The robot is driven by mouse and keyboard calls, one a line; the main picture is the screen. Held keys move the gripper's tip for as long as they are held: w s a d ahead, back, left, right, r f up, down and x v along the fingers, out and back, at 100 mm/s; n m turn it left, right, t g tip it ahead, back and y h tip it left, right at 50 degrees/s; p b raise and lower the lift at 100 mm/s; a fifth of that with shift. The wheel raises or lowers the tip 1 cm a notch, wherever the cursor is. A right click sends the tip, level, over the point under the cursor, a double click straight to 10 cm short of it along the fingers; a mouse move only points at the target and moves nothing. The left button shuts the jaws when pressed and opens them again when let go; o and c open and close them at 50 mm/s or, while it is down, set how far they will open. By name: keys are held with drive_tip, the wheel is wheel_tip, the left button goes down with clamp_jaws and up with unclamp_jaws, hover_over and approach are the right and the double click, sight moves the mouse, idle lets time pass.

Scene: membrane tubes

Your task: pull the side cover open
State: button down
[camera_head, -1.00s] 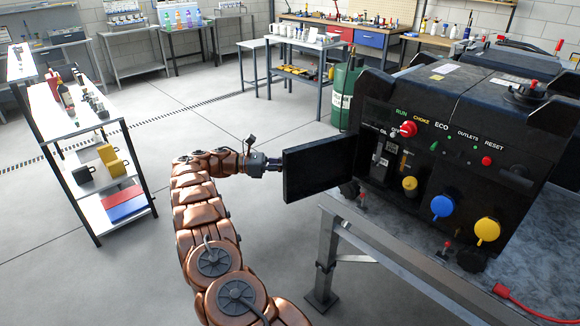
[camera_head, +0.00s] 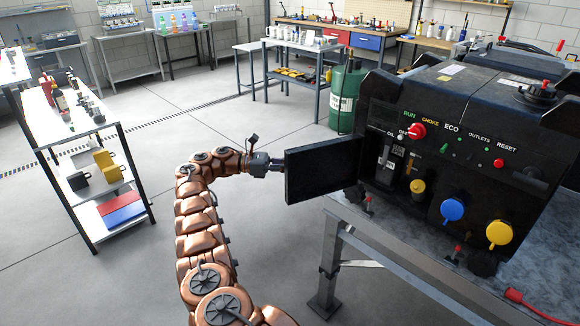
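The side cover (camera_head: 323,169) is a flat black panel on the left edge of the black generator (camera_head: 455,165). It stands swung out to the left from the control face, its right edge at the generator's left side. An opening with small parts (camera_head: 388,150) shows on the face beside the cover. My gripper (camera_head: 275,165) is at the cover's left edge, at the end of my copper-coloured arm. Its fingertips are partly hidden behind the cover, so I cannot tell whether they are closed on it.
The generator stands on a grey metal table (camera_head: 400,245) with a leg below the cover. A green drum (camera_head: 346,97) stands behind it. A white shelf unit (camera_head: 85,140) is at the left.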

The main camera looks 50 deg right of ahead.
drive_tip(key=shift+f, duration=0.1)
drive_tip(key=c, duration=1.2)
unclamp_jaws()
drive_tip(key=shift+s, duration=0.1)
